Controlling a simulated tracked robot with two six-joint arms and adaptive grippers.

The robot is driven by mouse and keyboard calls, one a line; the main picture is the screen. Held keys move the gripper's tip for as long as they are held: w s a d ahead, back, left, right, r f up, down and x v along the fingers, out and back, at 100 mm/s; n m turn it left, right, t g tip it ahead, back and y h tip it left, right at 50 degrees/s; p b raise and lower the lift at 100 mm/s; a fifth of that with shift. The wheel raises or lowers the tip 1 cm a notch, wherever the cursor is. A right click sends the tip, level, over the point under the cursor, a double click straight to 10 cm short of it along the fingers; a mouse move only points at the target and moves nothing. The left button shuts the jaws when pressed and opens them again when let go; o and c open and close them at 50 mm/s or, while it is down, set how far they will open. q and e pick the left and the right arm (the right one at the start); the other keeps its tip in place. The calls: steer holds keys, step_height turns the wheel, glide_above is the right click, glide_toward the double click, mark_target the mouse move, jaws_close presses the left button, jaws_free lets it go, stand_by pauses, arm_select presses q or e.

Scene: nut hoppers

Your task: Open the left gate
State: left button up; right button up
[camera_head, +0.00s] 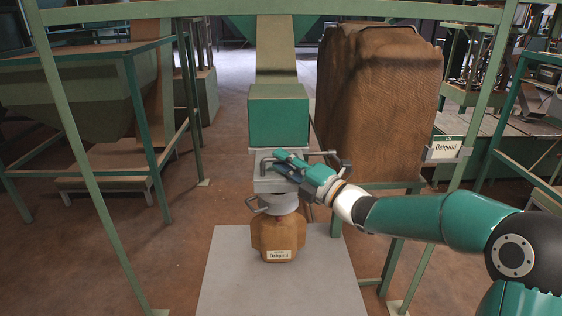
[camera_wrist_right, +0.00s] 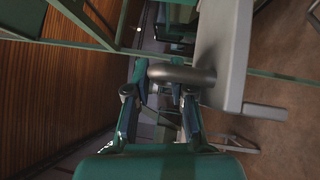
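The gate assembly (camera_head: 272,184) is a grey metal box under a green hopper chute (camera_head: 278,118). My left gripper is not in view.
A brown sack (camera_head: 278,236) labelled Dalqonsi hangs below the gate above a grey platform (camera_head: 225,285). Green frame posts (camera_head: 88,150) stand on both sides. A large brown sack (camera_head: 375,100) stands behind, right. The floor at left front is clear.

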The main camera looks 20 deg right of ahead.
steer(key=v, duration=1.1)
steer(key=shift+a, duration=0.1)
